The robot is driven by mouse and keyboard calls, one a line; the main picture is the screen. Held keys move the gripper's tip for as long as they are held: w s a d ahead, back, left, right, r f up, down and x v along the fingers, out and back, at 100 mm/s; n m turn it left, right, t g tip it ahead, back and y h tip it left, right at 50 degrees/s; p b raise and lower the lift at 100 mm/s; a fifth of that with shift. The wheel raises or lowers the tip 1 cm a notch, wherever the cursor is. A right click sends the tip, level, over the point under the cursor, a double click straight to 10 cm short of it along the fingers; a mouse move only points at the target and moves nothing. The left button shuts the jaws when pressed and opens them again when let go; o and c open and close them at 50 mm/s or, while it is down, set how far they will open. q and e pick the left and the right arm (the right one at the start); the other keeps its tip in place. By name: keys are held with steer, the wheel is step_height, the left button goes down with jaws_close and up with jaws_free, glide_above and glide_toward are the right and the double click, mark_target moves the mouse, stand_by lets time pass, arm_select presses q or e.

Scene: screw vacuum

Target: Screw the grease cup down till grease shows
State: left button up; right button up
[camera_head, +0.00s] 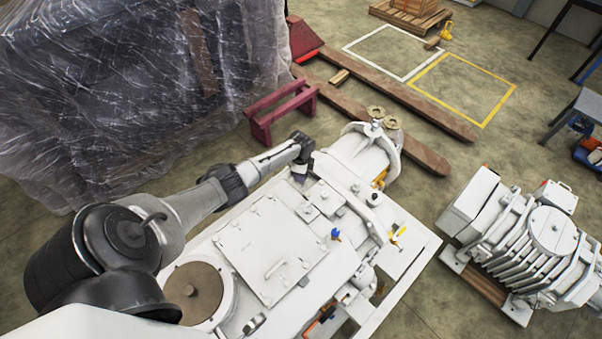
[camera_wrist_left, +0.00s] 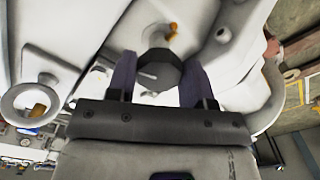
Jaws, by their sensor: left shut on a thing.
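The vacuum pump (camera_head: 283,237) is a large white machine on a pale base. My left gripper (camera_head: 300,170) reaches its upper side from the left in the head view. In the left wrist view, the two purple-grey fingers of my left gripper (camera_wrist_left: 158,82) stand on either side of a dark faceted cap, the grease cup (camera_wrist_left: 158,72), and are shut on it. In the head view the gripper hides the cup. An amber-brown spot (camera_wrist_left: 172,32) shows on the white casting just beyond the cup; I cannot tell whether it is grease. My right gripper is out of view.
A plastic-wrapped load (camera_head: 140,85) stands at the left behind my arm. A dark red stand (camera_head: 281,112) and wooden beams (camera_head: 400,95) lie beyond the pump. A second white machine (camera_head: 530,240) stands at the right, with bare floor between.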

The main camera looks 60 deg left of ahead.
arm_select(q)
steer(key=m+b, duration=0.1)
steer(key=m, duration=0.2)
steer(key=shift+m, duration=1)
steer(key=o, duration=0.9)
steer(key=shift+w, duration=0.1)
step_height(320, 180, up, 14)
steer(key=shift+f+p, duration=0.1)
steer(key=shift+p, duration=0.2)
